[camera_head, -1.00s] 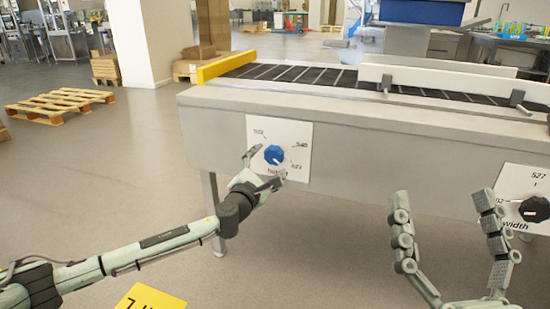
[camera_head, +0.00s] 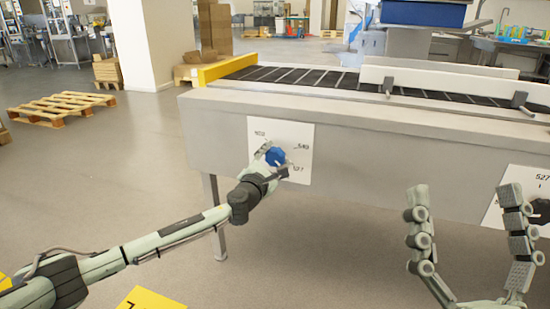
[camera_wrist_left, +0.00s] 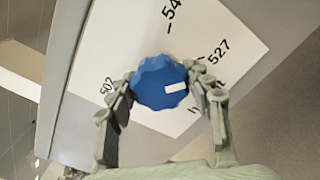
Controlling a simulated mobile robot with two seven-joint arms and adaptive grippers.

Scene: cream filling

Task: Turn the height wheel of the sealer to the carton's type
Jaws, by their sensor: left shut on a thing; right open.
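The blue height wheel (camera_head: 275,156) sits on a white plate (camera_head: 302,137) on the sealer's grey side. The plate carries the labels 502, 527 and one beginning 54, partly cut off in the left wrist view. My left gripper (camera_head: 272,163) is shut on the wheel, one finger on each side. In the left wrist view the wheel (camera_wrist_left: 152,80) is between the fingers, and its white mark points right, a little below the 527 label. My right gripper (camera_head: 465,192) is open and empty, in front of the sealer at the right.
A dark width wheel (camera_head: 541,208) on its own plate is partly hidden behind my right gripper. The sealer's roller belt (camera_head: 300,75) has a white guide rail (camera_head: 440,82). A yellow sign (camera_head: 150,300) is at the bottom. A pallet (camera_head: 60,107) lies at the far left.

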